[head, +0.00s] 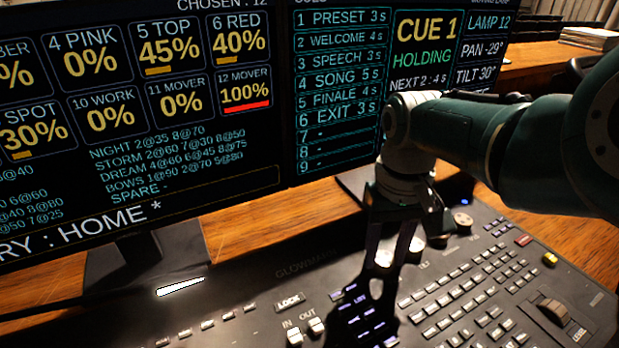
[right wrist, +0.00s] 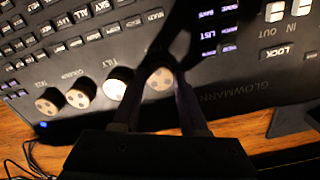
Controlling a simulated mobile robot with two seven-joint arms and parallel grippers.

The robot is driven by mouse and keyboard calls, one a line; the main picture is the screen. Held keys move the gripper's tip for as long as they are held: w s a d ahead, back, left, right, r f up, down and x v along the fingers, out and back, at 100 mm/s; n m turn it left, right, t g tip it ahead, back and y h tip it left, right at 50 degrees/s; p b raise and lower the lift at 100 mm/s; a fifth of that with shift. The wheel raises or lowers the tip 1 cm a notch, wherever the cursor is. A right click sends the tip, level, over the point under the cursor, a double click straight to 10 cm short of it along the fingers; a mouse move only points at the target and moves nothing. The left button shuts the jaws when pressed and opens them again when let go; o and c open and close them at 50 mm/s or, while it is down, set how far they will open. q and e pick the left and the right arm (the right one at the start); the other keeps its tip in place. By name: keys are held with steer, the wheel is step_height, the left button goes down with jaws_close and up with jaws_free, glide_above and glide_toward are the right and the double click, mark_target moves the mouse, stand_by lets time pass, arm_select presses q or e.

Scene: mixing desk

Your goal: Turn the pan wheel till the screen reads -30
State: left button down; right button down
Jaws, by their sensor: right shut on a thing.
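The pan wheel (head: 384,258) is a pale-topped round knob on the dark mixing desk (head: 255,285). It also shows in the right wrist view (right wrist: 160,79), at the end of a row of similar knobs. My right gripper (head: 387,268) points down at it and is shut on it, one finger on each side. In the right wrist view the fingers (right wrist: 161,90) partly cover the wheel's sides. The screen (head: 483,50) at the top right reads PAN -29° and TILT 30°, with LAMP 12 above. My left gripper is not in view.
The tilt wheel (right wrist: 117,83) stands close beside the pan wheel, with two more knobs (right wrist: 82,92) (right wrist: 47,100) further along. Rows of keys (head: 455,290) fill the desk in front. Two large monitors (head: 130,200) stand behind it. Cables (right wrist: 30,160) lie on the wooden table.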

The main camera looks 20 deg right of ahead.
mark_target(384, 258)
stand_by(0.3)
steer(key=shift+c, duration=2.2)
jaws_free()
step_height(384, 258, up, 10)
steer(key=p, duration=0.6)
